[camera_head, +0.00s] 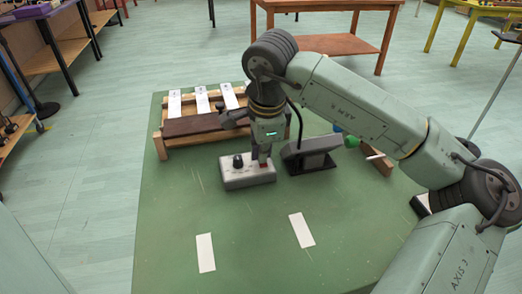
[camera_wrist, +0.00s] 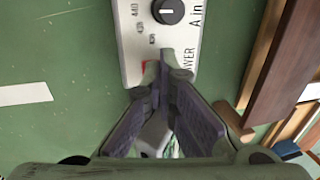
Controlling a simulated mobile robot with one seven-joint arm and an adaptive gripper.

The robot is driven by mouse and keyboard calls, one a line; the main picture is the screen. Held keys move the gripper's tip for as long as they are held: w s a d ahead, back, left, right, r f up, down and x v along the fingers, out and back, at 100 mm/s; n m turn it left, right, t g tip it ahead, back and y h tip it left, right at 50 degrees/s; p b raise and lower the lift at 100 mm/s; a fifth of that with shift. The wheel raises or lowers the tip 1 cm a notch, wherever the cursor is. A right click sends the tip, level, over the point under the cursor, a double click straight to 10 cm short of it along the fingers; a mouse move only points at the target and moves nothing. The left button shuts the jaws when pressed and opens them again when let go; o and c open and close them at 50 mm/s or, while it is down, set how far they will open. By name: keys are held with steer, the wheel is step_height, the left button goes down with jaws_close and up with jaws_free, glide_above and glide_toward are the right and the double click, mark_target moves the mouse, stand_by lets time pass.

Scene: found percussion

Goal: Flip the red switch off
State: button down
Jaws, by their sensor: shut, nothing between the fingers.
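A small grey box (camera_head: 236,181) with a black knob (camera_head: 238,161) stands on the green table. In the wrist view the box (camera_wrist: 134,50) shows printed labels, part of "POWER" among them, and the knob (camera_wrist: 168,11).
A wooden frame with white bars (camera_head: 201,100) and a dark brown board (camera_head: 200,126) stands behind the box. A dark wedge-shaped device (camera_head: 309,158) is close on the right. Two white strips (camera_head: 205,252) (camera_head: 301,230) lie on the clear front table.

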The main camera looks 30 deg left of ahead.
steer(key=shift+r, duration=0.15)
steer(key=shift+r+p, duration=0.3)
steer(key=v, duration=1.3)
steer(key=shift+p, duration=0.3)
steer(key=shift+d+r, duration=0.1)
